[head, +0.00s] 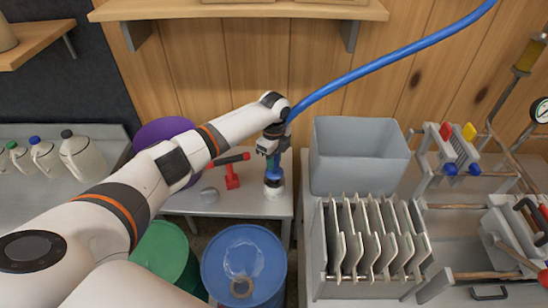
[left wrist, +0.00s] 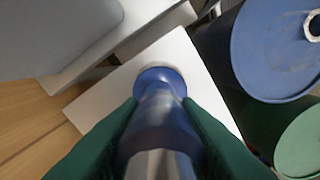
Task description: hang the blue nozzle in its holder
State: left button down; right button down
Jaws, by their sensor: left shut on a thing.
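My left gripper (head: 273,158) has green fingers and is shut on the blue nozzle (head: 273,174). The thick blue hose (head: 390,58) runs from the gripper up to the upper right. The nozzle points down at a short white cup-like holder (head: 274,189) on the grey side table. In the left wrist view the nozzle (left wrist: 160,110) lies between both green fingers. A pale rim (left wrist: 160,66) shows just beyond its blue lower end. I cannot tell whether the tip is inside the holder or just above it. My right gripper is not in view.
A red-handled tool (head: 232,175) stands on the side table (head: 205,205) left of the nozzle. A grey bin (head: 360,150) is close on the right. Blue (head: 243,265), green (head: 165,250) and purple (head: 160,135) drums stand around the table. A wooden shelf (head: 240,10) is above.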

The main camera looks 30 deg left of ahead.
pick_arm(q)
jog(key=shift+f, duration=0.1)
jog(key=shift+f+b, duration=0.8)
jog(key=shift+f, duration=0.65)
jog(key=shift+c, duration=1.8)
grip_release()
jog(key=shift+r, duration=0.15)
notch_tip(320, 180, up, 8)
jog(key=p, duration=0.7)
jog(key=shift+p, duration=0.35)
